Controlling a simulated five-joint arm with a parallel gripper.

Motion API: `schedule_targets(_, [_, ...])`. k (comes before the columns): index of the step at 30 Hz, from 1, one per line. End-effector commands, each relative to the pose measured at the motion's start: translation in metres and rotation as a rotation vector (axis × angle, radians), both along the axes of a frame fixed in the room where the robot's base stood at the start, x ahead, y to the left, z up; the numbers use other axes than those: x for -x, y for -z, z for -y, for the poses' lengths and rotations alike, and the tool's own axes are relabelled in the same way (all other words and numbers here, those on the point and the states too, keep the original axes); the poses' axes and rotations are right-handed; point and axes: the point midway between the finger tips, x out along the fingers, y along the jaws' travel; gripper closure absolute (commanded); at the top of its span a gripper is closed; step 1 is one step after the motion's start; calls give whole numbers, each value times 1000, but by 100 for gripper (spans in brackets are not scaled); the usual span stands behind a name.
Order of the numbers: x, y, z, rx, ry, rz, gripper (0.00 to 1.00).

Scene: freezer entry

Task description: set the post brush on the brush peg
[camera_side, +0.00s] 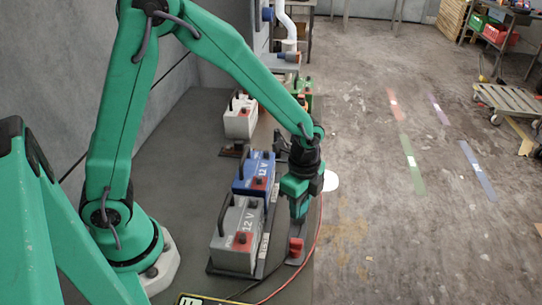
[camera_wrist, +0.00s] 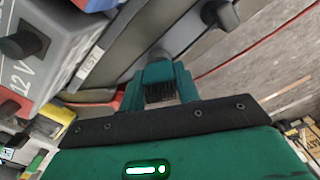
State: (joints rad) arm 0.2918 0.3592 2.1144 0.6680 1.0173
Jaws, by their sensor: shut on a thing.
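My gripper (camera_side: 301,204) points down beside the batteries, near the bench's right edge. In the wrist view its green fingers (camera_wrist: 163,78) are closed around a mostly hidden thing, which I take for the post brush (camera_wrist: 158,55). Only a grey rounded end and dark bristle-like texture show between the fingers. A dark, short post (camera_wrist: 222,14) stands on a grey strip ahead of the fingers, apart from them; I cannot tell whether it is the brush peg.
A grey battery (camera_side: 235,238) and a blue battery (camera_side: 251,178) stand close left of my gripper. A white battery (camera_side: 239,122) is farther back. A red cable (camera_side: 318,238) runs along the bench edge. Open floor (camera_side: 380,220) lies to the right.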

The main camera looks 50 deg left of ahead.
Motion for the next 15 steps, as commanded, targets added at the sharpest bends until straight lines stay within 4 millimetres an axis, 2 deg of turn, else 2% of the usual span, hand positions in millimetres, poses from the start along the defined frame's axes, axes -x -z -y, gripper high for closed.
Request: schedule_targets(15, [0, 8, 0, 0, 0, -1, 95])
